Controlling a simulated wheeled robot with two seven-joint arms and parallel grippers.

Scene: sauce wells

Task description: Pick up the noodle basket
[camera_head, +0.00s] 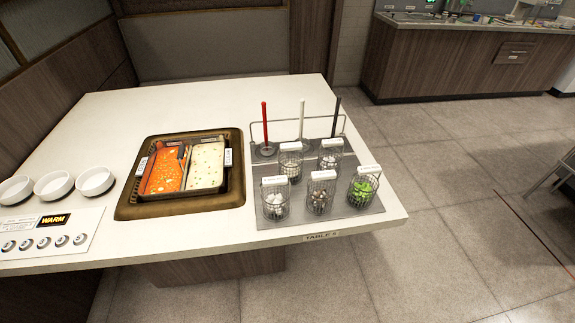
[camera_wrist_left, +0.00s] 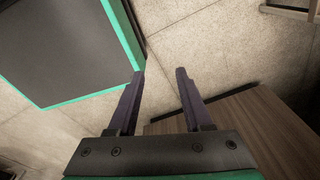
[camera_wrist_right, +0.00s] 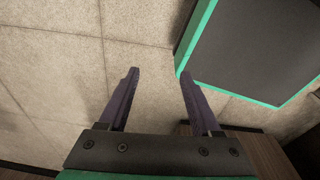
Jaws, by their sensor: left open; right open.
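Several wire baskets with white label cards stand on a grey mat (camera_head: 341,206) at the right side of the table. The front ones are a left basket (camera_head: 275,204) with white contents, a middle basket (camera_head: 320,198) with brownish pieces, and a right basket (camera_head: 363,190) with green pieces. Behind stand a back left basket (camera_head: 290,166) and a back right basket (camera_head: 330,160). The labels are too small to read, so I cannot tell which is the noodle basket. My left gripper (camera_wrist_left: 160,73) and right gripper (camera_wrist_right: 158,73) are open and empty, over the floor, away from the baskets.
A rack behind the baskets holds a red-handled ladle (camera_head: 265,122), a white-handled one and a dark one. A dark-rimmed tray (camera_head: 133,207) with orange and cream sauces lies left of the mat. White bowls (camera_head: 95,181) stand far left. The back of the table (camera_head: 200,105) is clear.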

